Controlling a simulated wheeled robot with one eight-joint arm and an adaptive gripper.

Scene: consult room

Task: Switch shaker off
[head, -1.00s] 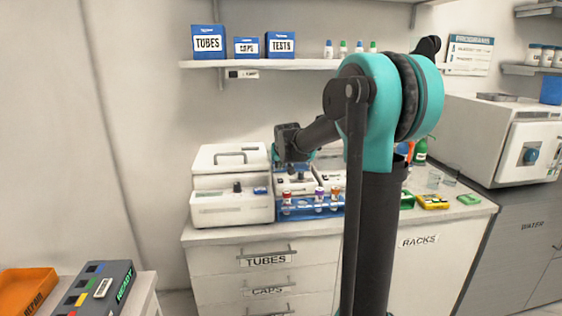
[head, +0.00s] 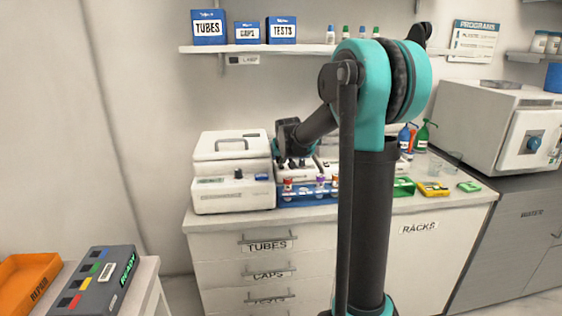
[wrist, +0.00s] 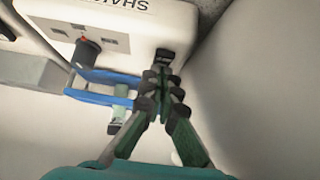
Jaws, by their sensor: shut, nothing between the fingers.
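The shaker (wrist: 115,22) is a white box with a partly cut-off "SHA" label, upside down in the wrist view. A dark knob with a red mark (wrist: 85,48) and a small black switch (wrist: 163,57) are on it. My gripper (wrist: 161,80) is shut and empty, its fingertips close to the black switch; I cannot tell whether they touch. In the head view my gripper (head: 290,160) points down at the white device (head: 297,174) behind the blue tube rack (head: 307,195). The switch position is not readable.
A white machine with a top handle (head: 232,185) stands just left. The blue rack's edge (wrist: 105,97) lies close to my fingers in the wrist view. Bottles (head: 422,137), a yellow tray (head: 433,189) and a white oven-like unit (head: 500,125) are to the right.

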